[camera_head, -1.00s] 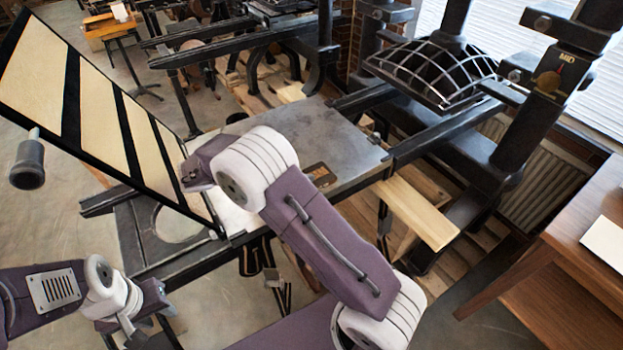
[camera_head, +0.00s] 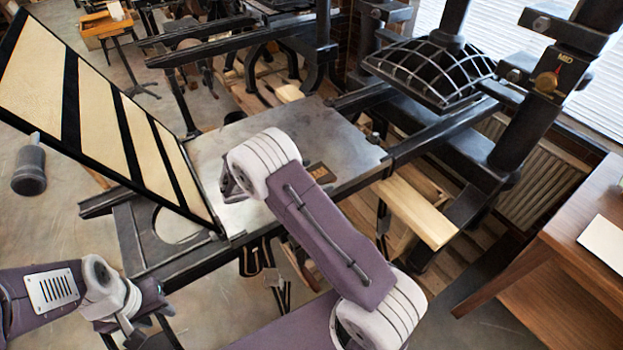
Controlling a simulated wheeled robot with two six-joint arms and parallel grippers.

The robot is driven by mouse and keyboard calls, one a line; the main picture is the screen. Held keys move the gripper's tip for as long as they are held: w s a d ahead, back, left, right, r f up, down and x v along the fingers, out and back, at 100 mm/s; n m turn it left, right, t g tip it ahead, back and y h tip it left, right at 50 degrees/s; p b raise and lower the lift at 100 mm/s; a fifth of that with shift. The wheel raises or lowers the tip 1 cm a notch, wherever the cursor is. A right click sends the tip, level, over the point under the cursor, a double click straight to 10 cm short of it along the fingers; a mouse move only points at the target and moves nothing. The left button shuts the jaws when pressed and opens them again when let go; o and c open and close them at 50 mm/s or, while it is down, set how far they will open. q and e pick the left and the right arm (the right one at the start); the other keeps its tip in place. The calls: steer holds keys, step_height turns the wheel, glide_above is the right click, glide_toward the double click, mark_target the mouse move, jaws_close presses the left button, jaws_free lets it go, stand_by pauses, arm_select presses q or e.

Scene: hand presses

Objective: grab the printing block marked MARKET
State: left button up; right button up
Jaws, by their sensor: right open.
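A small brown block (camera_head: 320,172) lies on the flat metal bed of the press (camera_head: 345,145), near the bed's front right part. Its marking is too small to read, so I cannot tell whether it is the MARKET block. My right arm reaches over the front of the bed. Its gripper (camera_head: 229,188) is open, mostly hidden behind the pale wrist joint, to the left of the brown block and apart from it. My left gripper (camera_head: 140,338) is low at the bottom left, partly cut off, away from the bed; its jaws are not clear.
A raised frame with cream panels and black bars (camera_head: 105,110) tilts up at the bed's left. A heavy gridded press head (camera_head: 430,72) hangs at the back right. A wooden table (camera_head: 575,240) with a pale sheet stands at the right.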

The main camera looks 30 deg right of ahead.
mark_target(312, 176)
steer(key=shift+a, duration=0.15)
steer(key=c, duration=1.8)
steer(key=shift+r, duration=0.6)
steer(key=shift+c, duration=0.2)
step_height(312, 176, up, 3)
steer(key=shift+w+f, duration=0.1)
steer(key=s+d+r, duration=0.1)
steer(key=d+r, duration=0.2)
steer(key=d, duration=0.2)
steer(key=s+d+r+b, duration=0.1)
steer(key=d+r, duration=0.3)
steer(key=d, duration=0.2)
steer(key=shift+s+d, duration=0.25)
steer(key=shift+s, duration=0.1)
